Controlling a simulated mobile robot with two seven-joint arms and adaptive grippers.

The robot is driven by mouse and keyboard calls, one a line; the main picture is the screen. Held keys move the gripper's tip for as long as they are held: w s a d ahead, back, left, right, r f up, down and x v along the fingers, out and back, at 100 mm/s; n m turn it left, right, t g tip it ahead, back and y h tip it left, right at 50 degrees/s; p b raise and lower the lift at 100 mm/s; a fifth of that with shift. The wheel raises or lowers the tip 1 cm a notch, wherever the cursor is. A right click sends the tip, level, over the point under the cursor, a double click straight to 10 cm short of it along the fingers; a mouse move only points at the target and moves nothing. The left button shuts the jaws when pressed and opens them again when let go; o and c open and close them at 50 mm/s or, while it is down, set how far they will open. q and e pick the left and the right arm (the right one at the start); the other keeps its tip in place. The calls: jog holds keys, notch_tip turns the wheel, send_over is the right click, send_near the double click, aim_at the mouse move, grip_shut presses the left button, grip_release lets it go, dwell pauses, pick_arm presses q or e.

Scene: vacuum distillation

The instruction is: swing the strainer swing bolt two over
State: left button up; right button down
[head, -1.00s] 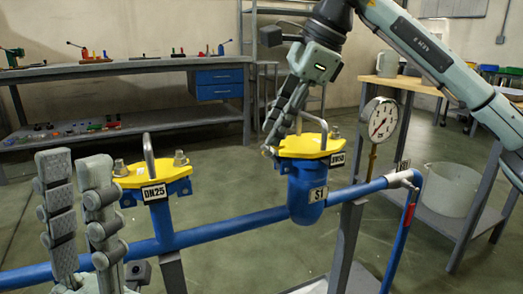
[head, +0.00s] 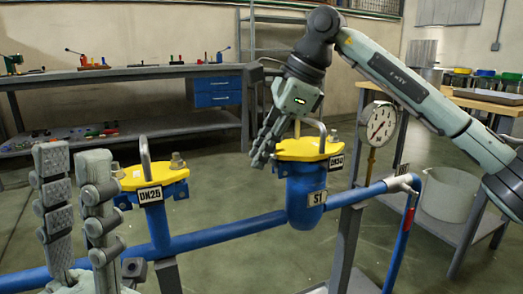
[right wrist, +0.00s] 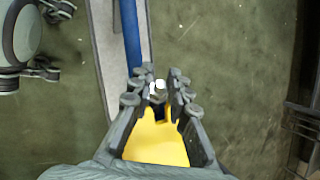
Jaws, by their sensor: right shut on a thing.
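The strainer S1 (head: 302,195) is a blue pot on the blue pipe, under a yellow cover (head: 306,149) with a grey handle. A swing bolt (right wrist: 159,86) with a bright nut shows between my right gripper's fingers in the right wrist view, by a notch in the yellow cover's edge. My right gripper (head: 258,160) is shut on it, at the left side of the cover; its fingers hide the bolt in the head view. Another bolt (head: 333,135) stands at the cover's right. My left gripper (head: 72,155) is open and empty at the left.
A second yellow cover (head: 145,177) tagged DN25, with a handle and bolts, stands on the pipe (head: 220,230) to the left. A dial gauge (head: 378,125) stands right of the strainer. A side table (head: 480,107) and white bucket (head: 448,192) are at the right.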

jog(key=y, duration=0.1)
jog(key=d+r+y+p, duration=0.1)
jog(key=shift+w+m+g+y, duration=0.2)
jog(key=shift+m+g+y, duration=0.1)
jog(key=shift+g, duration=0.1)
jog(key=c, duration=1.6)
grip_release()
jog(key=shift+c, duration=0.2)
jog(key=v, duration=1.2)
jog(key=shift+f, duration=0.1)
